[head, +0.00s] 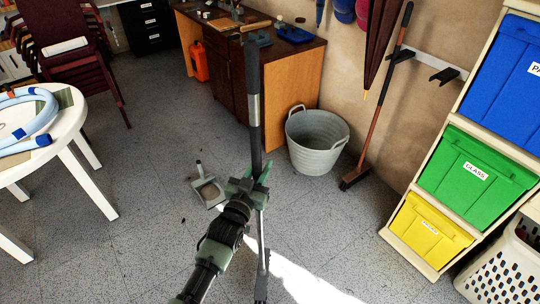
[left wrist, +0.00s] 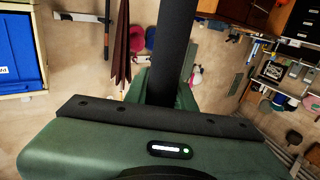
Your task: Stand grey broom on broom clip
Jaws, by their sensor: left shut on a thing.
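My left gripper (head: 252,188) is shut on the handle of the grey broom (head: 252,110), in the middle of the head view. The broom is held about upright, its dark upper handle rising above the gripper and a thin lower part running down to the bottom edge. Its foot is hard to make out. In the left wrist view the handle (left wrist: 177,45) passes between the green fingers. The black broom clip (head: 443,75) sits on a white wall rail at the upper right and looks empty. The rail also shows in the left wrist view (left wrist: 80,17). My right gripper is out of view.
A brown-handled broom (head: 378,115) stands at the wall beside the clip. A grey bucket (head: 318,155) is on the floor. Blue, green (head: 473,178) and yellow bins stand right, a white table (head: 62,125) left. A dustpan (head: 207,192) lies near the gripper. The floor before the bucket is clear.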

